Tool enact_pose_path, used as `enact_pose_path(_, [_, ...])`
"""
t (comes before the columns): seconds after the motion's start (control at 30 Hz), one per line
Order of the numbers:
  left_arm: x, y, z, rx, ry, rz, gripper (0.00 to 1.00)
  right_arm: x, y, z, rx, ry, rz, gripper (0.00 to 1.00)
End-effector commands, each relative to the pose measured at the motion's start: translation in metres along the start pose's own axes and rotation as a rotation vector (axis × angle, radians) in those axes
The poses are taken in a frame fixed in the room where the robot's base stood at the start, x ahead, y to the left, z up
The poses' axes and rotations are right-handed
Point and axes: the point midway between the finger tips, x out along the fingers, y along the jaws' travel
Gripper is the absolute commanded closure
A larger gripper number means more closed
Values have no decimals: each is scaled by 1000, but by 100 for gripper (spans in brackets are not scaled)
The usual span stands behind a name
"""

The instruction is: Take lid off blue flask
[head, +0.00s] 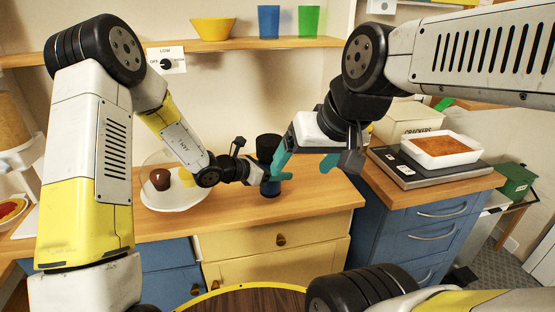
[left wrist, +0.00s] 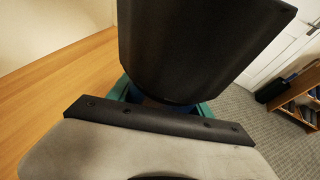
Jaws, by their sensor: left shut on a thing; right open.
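The blue flask (head: 271,189) stands upright on the wooden counter, mostly hidden by gripper fingers. Its black lid (head: 267,146) is on top; in the left wrist view the lid (left wrist: 200,45) fills the upper middle. My left gripper (head: 268,182) comes in from the left and is shut on the flask's body below the lid; its teal fingers (left wrist: 160,101) show on either side of the flask in the wrist view. My right gripper (head: 306,166) is open and empty, with its teal fingers spread. One finger is beside the lid's right side; I cannot tell if they touch.
A white dish (head: 440,150) sits on a grey appliance (head: 414,173) at right, near a crackers box (head: 408,118). A shelf (head: 235,44) runs above.

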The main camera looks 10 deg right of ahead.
Motion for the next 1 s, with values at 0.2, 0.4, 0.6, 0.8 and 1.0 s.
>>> enact_pose_path(0.2, [-46,-18,-13,1,-1,1,100,0,0,0,0,0,0,18])
enact_pose_path(0.4, [-66,-26,-19,0,-1,1,100,0,0,0,0,0,0,18])
enact_pose_path(0.6, [-71,-28,-20,2,-3,0,100,0,0,0,0,0,0,18])
enact_pose_path(0.8, [-70,-28,-20,2,-2,0,46,0,0,0,0,0,0,18])
enact_pose_path(1.0, [-70,-28,-20,2,-2,0,85,0,0,0,0,0,0,18])
